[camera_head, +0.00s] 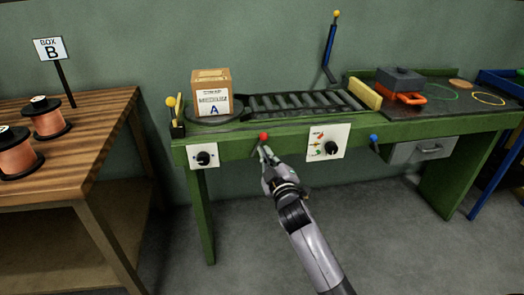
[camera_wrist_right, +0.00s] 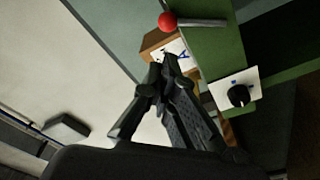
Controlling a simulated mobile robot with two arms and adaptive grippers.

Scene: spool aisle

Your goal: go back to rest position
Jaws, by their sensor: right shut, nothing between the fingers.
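My right gripper (camera_head: 266,156) is shut and empty at the front edge of the green bench (camera_head: 250,147). In the head view its fingertips are just below a red knob (camera_head: 263,137); I cannot tell whether they touch. In the right wrist view my right gripper (camera_wrist_right: 167,62) points up the picture with its fingers together. The red knob (camera_wrist_right: 168,21) on its grey rod is past the fingertips there, apart from them in the picture. My left gripper is not in view.
A cardboard box marked A (camera_head: 211,92) stands on the bench, left of a roller track (camera_head: 305,104). Dial panels (camera_head: 203,156) (camera_head: 326,142) and a blue knob (camera_head: 373,137) are on the bench front. A wooden table (camera_head: 85,125) with copper spools is at left. Floor in front is clear.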

